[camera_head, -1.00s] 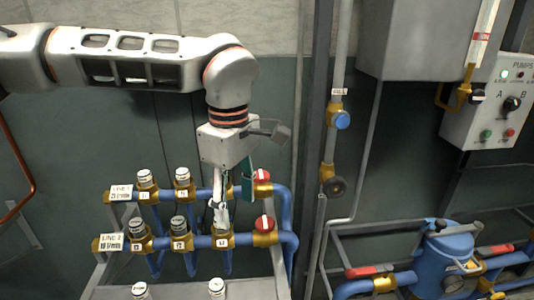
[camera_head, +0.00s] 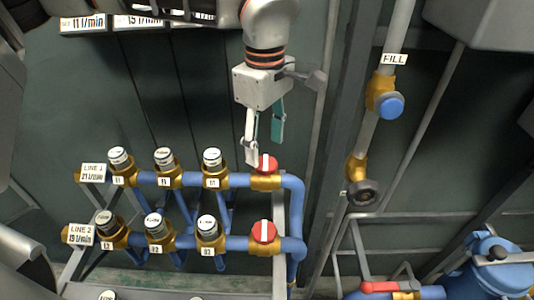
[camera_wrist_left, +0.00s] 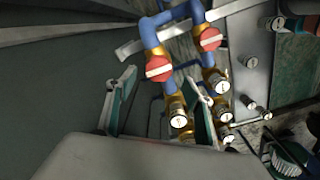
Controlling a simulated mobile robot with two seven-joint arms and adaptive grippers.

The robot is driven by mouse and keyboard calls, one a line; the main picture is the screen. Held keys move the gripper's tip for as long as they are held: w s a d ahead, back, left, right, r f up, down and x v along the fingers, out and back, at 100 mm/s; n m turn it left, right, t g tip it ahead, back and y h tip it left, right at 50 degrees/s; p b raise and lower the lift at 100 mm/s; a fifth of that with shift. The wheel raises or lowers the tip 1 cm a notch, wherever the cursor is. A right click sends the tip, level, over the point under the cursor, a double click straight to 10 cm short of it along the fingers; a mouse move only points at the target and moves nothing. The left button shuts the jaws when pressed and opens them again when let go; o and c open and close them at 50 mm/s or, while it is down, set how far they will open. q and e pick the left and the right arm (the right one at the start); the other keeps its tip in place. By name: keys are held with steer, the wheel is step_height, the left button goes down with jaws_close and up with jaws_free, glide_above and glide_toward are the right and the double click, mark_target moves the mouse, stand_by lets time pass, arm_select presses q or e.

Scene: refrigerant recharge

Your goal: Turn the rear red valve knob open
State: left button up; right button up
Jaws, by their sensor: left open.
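The rear red valve knob (camera_head: 265,163), with a white bar, sits at the right end of the upper blue pipe line. The front red knob (camera_head: 263,231) sits below it on the lower line. My left gripper (camera_head: 264,148) is open just above the rear knob, pointing down, with one pale and one teal finger. The fingers look empty. In the left wrist view, the rear knob (camera_wrist_left: 158,68) shows beyond and between the fingers, and the front knob (camera_wrist_left: 209,39) lies to its right. Contact with the knob is not visible. My right gripper is not in view.
Several white-capped valves (camera_head: 212,158) stand left of the knobs on both lines. A blue pipe elbow (camera_head: 294,185) is close on the right. A vertical pipe with a blue FILL knob (camera_head: 390,105) and a dark handwheel (camera_head: 362,193) stands farther right.

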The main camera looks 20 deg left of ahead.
mark_target(265, 163)
arm_select(q)
steer(key=shift+f, duration=2.3)
steer(key=c, duration=1.1)
